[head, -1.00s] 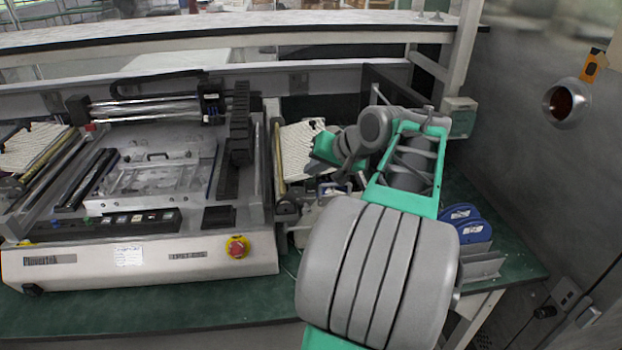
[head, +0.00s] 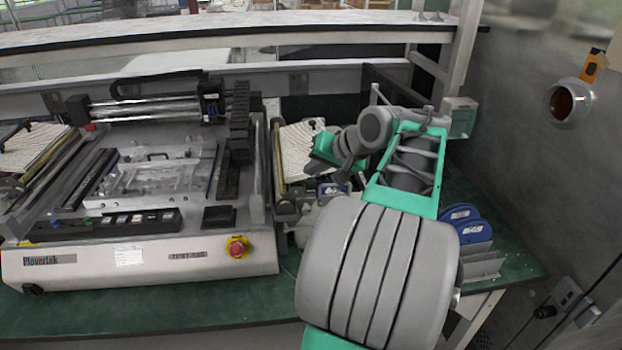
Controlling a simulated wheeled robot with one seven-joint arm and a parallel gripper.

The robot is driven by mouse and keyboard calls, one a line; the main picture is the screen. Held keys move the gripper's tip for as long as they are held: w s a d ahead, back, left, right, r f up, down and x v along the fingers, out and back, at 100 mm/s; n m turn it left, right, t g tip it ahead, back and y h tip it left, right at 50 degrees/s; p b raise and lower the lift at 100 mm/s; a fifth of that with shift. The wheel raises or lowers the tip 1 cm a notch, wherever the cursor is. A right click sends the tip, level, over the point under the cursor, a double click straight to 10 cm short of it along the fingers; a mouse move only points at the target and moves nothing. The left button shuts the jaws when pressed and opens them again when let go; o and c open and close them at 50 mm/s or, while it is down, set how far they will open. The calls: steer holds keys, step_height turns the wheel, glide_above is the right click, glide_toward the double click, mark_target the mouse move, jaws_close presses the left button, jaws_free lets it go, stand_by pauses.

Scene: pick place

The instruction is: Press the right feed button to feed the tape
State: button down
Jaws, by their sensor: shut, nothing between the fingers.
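The pick-and-place machine (head: 140,262) stands on the green bench. At its right side is a feeder bank (head: 298,150) with pale striped strips. The right feed button cannot be made out; my arm covers part of that area. My gripper (head: 318,166) is at the end of my green and grey wrist, over the right part of the feeder bank. It is small and partly hidden here; it is shut and holds nothing. Whether it touches the feeder bank cannot be told.
A red and yellow stop knob (head: 237,247) sits on the machine's front. Blue reels (head: 464,222) stand at the right of the bench (head: 160,310). A shelf (head: 230,32) crosses behind, with an upright post (head: 462,50) at right. A second feeder bank (head: 35,150) is at left.

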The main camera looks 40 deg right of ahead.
mark_target(313, 181)
steer(key=shift+f, duration=0.6)
stand_by(0.3)
steer(key=shift+r+p, duration=0.45)
steer(key=shift+r, duration=0.15)
step_height(313, 181, up, 6)
steer(key=p, duration=0.6)
stand_by(0.4)
